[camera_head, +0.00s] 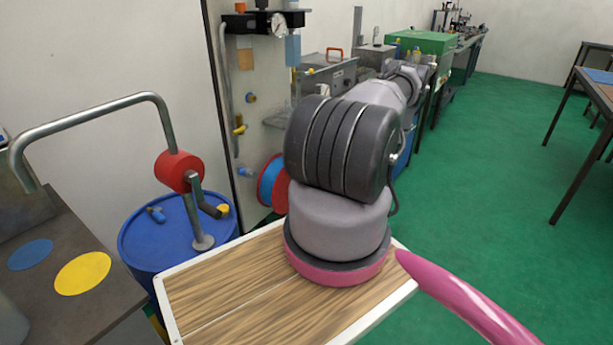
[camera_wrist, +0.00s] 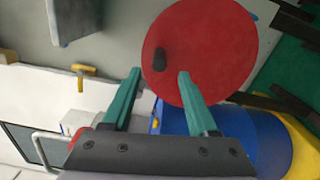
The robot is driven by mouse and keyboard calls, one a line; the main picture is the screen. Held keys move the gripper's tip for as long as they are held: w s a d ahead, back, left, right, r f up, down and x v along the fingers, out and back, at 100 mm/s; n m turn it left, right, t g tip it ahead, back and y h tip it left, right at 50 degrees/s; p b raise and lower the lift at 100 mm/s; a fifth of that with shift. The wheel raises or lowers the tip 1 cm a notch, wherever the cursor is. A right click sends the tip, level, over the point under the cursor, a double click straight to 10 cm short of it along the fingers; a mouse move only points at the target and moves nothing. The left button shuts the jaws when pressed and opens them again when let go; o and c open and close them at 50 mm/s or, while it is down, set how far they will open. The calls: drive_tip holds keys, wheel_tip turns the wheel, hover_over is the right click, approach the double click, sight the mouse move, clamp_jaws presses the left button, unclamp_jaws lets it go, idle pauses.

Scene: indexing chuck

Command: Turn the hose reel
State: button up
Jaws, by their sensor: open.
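The hose reel (camera_head: 273,182) has red flanges and a blue middle. It is mounted low on the grey panel, and my arm partly covers it in the head view. In the wrist view its round red face (camera_wrist: 215,50) fills the upper middle, with a short dark knob (camera_wrist: 160,60) near its left edge. My gripper (camera_wrist: 160,73) is open, with two teal fingers. The knob lies between the fingertips in the picture, just above their line; I cannot tell the depth gap. The right fingertip overlaps the red face. The gripper is hidden behind my arm in the head view.
A blue drum (camera_head: 165,235) with a red-bodied pump (camera_head: 180,170) stands left of the reel. The panel (camera_head: 250,130) carries a gauge (camera_head: 278,20) and a yellow-handled valve, also in the wrist view (camera_wrist: 84,72). Green floor (camera_head: 500,180) is open to the right.

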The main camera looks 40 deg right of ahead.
drive_tip(key=shift+v, duration=1.35)
drive_tip(key=shift+r, duration=0.1)
drive_tip(key=w+a+r+n+g+y, duration=0.3)
drive_tip(key=a+r+n+g, duration=0.1)
drive_tip(key=r+n, duration=0.4)
drive_tip(key=w+a+r+n+g+y, duration=0.3)
drive_tip(key=w+a+r+n, duration=0.15)
drive_tip(key=r, duration=0.65)
drive_tip(key=s+a+r+n+g+h, duration=0.1)
drive_tip(key=s+a+r+n+g, duration=0.2)
drive_tip(key=a+r+n+g, duration=0.75)
drive_tip(key=s+a+r+n+t+h, duration=0.4)
drive_tip(key=s+a+r+n, duration=0.3)
drive_tip(key=r, duration=0.5)
drive_tip(key=s+a+r+n+t+h, duration=0.3)
drive_tip(key=s+a+r+n+h, duration=0.2)
drive_tip(key=s+r+n, duration=0.7)
drive_tip(key=shift+a+r+n+t, duration=0.35)
drive_tip(key=shift+a+n, duration=0.65)
drive_tip(key=shift+n, duration=0.2)
